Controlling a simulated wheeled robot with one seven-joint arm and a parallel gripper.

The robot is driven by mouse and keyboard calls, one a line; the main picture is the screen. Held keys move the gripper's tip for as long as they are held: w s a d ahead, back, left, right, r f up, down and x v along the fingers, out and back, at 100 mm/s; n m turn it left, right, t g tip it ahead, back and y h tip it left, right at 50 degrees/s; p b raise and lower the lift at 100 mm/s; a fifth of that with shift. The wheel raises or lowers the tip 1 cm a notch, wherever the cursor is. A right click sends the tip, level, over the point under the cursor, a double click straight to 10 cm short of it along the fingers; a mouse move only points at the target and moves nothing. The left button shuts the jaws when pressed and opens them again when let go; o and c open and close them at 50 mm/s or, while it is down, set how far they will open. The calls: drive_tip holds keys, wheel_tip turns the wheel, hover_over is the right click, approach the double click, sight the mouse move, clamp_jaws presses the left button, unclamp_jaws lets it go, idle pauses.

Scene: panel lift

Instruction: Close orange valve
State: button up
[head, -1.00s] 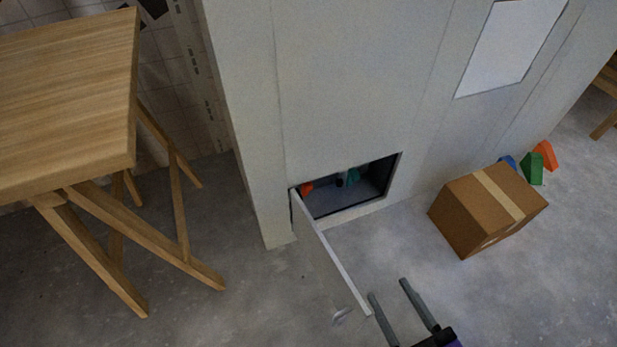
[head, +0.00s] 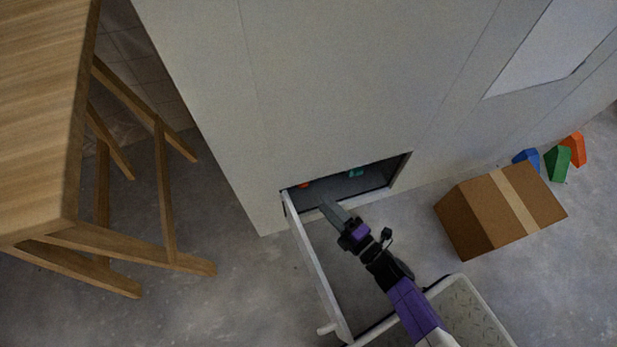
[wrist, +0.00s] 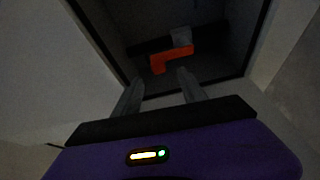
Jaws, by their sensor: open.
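The orange valve handle (wrist: 172,58) shows in the wrist view inside a dark wall recess, ahead of my fingertips. In the head view only a small orange bit (head: 304,185) shows under the recess's top edge; the rest is hidden. My gripper (wrist: 160,88) is open, its two fingers apart with nothing between them, at the mouth of the recess. In the head view my gripper (head: 330,208) points into the opening. A teal-green part (head: 355,172) sits inside the recess to the right of the orange one.
The recess's white door (head: 318,268) stands swung open, just left of my arm. A cardboard box (head: 500,212) and blue, green and orange blocks (head: 558,162) lie to the right. A wooden table (head: 45,120) stands at the left.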

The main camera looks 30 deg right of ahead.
sight(307, 185)
drive_tip(key=w, duration=0.2)
drive_tip(key=w+a+b, duration=0.1)
drive_tip(key=w, duration=0.2)
drive_tip(key=w+b, duration=0.1)
drive_tip(key=w, duration=0.1)
drive_tip(key=shift+w+a+r, duration=0.15)
drive_tip(key=shift+w+a, duration=0.15)
drive_tip(key=shift+a, duration=0.05)
drive_tip(key=shift+c, duration=0.2)
clamp_jaws()
idle(1.1)
